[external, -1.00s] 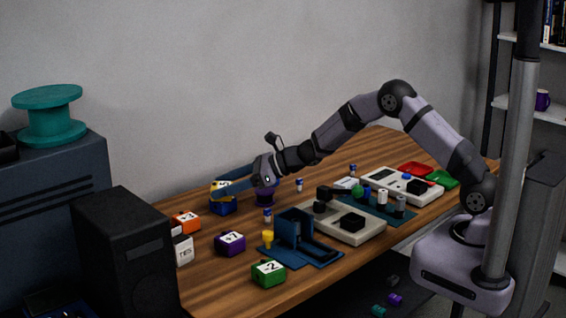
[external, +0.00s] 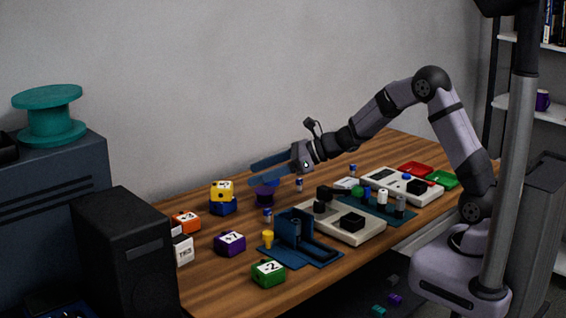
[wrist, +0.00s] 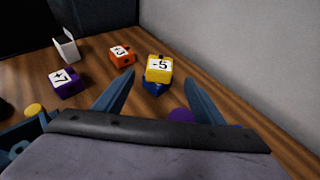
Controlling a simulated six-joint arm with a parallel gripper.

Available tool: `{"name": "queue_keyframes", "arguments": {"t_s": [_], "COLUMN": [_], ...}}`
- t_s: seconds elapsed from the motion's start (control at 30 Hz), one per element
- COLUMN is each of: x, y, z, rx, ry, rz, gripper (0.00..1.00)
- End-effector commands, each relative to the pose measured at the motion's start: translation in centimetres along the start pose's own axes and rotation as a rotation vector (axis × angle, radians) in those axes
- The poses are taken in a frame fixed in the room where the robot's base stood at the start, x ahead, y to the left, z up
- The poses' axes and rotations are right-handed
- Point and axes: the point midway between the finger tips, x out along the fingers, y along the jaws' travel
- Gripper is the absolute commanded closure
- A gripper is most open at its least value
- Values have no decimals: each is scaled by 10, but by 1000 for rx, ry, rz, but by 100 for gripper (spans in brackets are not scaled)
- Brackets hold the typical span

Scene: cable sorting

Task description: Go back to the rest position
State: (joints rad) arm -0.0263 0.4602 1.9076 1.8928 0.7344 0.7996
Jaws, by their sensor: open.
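My gripper (external: 270,170) is open and empty, raised above the back of the wooden table (external: 205,270). In the wrist view its two blue fingers (wrist: 165,95) stand wide apart. Beyond the fingertips a yellow block (wrist: 159,68) marked -5 rests on a blue block (wrist: 154,88); in the external view the yellow block (external: 222,190) sits on the blue block (external: 223,207), left of my gripper and apart from it. A purple round object (external: 266,195) stands on the table below my fingers and is partly hidden in the wrist view (wrist: 181,115).
An orange block (external: 186,222), a purple block (external: 230,243), a white block (external: 183,250) and a green block (external: 268,272) lie on the table. A blue stand (external: 300,240) and two pale devices (external: 350,224) occupy the middle and right. A wall stands behind.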

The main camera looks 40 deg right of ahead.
Motion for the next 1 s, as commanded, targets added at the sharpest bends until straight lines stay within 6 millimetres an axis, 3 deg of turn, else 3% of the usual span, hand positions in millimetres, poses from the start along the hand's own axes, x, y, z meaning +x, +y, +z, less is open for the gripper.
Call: {"name": "queue_keyframes", "arguments": {"t_s": [0.37,0.57,0.67,0.83,1.0], "x": [0,-14,-32,-86,-159], "y": [1,23,49,115,174], "z": [0,9,14,6,-36], "rx": [-7,-214,-437,-934,-1342], "ry": [-1,-31,-71,-186,-243], "rz": [3,91,191,446,756], "gripper": [36,36,36,36,36]}}
